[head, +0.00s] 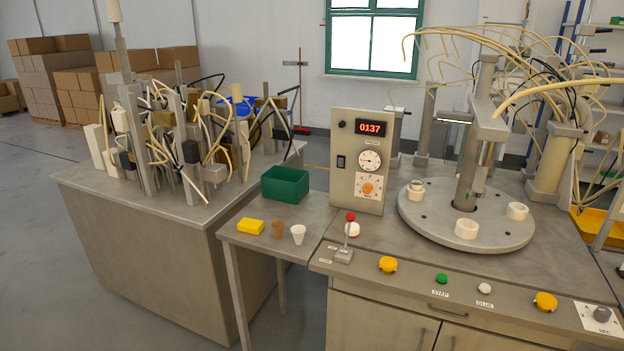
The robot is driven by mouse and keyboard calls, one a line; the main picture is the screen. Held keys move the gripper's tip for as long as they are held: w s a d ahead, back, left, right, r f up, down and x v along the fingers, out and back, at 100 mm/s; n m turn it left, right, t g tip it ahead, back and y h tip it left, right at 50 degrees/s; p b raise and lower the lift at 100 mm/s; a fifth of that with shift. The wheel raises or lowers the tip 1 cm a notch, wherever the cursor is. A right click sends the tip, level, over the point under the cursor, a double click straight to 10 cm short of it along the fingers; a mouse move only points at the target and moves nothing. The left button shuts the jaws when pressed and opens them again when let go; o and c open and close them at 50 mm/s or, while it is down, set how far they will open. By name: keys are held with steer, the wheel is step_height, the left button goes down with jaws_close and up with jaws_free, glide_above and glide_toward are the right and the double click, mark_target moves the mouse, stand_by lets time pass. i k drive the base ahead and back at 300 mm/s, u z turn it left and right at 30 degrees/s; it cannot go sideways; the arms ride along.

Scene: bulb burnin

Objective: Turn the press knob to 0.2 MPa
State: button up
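A grey upright control box (347,196) stands at the back of the bench, left of the round turntable. Its face carries a red digital display (370,128) reading 0137, a round white dial gauge (369,160) and, below it, an orange knob (368,188) on a pale scale plate. The small labels and the exact knob setting are too small to read. A dark grey knob (602,314) on a white plate marked SEC sits at the bench's front right. My gripper is not in view.
A lever with a red ball (350,217) stands in front of the box. Yellow buttons (388,264) and small green and white ones line the front panel. A turntable (420,222) with white holders is to the right. A green bin (285,184) and small cups stand left.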

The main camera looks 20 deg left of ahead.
mark_target(368, 188)
steer(key=u, duration=0.8)
steer(key=i, duration=1.05)
steer(key=u, duration=1.35)
steer(key=i, duration=0.25)
steer(key=u, duration=0.25)
